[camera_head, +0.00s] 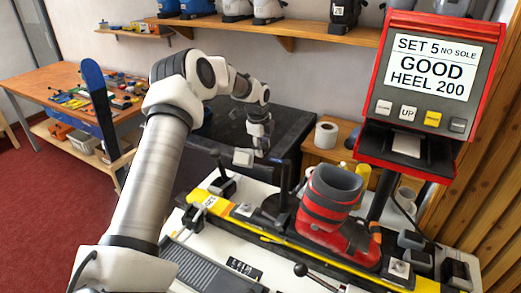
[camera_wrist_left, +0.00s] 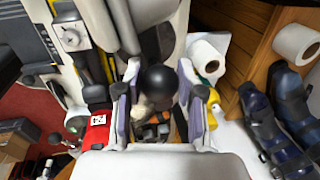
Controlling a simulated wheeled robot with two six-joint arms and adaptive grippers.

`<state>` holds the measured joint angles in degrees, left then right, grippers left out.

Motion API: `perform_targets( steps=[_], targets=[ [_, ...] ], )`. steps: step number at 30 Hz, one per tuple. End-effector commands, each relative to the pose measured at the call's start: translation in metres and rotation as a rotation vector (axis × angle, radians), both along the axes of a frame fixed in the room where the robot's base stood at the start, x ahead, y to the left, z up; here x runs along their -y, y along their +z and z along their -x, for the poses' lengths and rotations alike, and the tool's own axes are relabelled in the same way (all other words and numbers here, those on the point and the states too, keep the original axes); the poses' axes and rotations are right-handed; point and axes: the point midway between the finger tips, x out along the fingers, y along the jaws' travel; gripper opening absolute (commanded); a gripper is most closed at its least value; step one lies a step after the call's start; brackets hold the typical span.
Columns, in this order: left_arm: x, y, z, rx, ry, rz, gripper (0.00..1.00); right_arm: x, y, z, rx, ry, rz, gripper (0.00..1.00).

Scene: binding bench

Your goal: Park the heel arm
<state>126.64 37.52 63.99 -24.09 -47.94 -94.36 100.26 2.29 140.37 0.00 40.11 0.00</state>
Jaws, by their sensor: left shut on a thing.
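My left gripper (camera_head: 262,150) reaches over the binding bench's far side. In the left wrist view its two fingers (camera_wrist_left: 160,112) close on a round black knob (camera_wrist_left: 158,80), which I take to be the heel arm's knob. In the head view a dark upright lever (camera_head: 285,185) stands just below the gripper; the contact there is too small to make out. A red and grey boot (camera_head: 331,199) stands upright on the yellow-edged bench (camera_head: 255,235), right of the lever. A red display (camera_head: 425,75) reads "SET 5 NO SOLE", "GOOD", "HEEL 200". My right gripper is out of view.
A paper roll (camera_head: 326,135) stands on a wooden surface behind the bench. A black-knobbed lever (camera_head: 301,269) sticks up at the bench front. A side table (camera_head: 60,82) holds tools at left. Blue boots (camera_wrist_left: 265,125) show in the wrist view.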

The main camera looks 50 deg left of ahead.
Motion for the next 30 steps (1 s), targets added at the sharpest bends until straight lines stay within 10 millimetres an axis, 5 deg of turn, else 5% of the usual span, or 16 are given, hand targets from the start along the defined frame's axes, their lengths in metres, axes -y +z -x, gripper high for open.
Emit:
perform_targets(
  steps=[24,25,27,30],
  targets=[
    [-0.0026,-0.0021,-0.0116,-0.004,-0.156,0.003,0.00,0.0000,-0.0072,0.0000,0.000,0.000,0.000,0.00],
    [-0.0026,-0.0021,-0.0116,-0.005,-0.155,0.003,0.41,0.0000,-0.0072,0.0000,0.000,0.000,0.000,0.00],
    [-0.0028,-0.0021,-0.0114,-0.005,-0.155,0.003,0.63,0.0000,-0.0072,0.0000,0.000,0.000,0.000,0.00],
    [-0.0032,-0.0016,-0.0116,-0.005,-0.155,0.002,0.63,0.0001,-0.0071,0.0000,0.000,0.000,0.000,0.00]
  ],
)
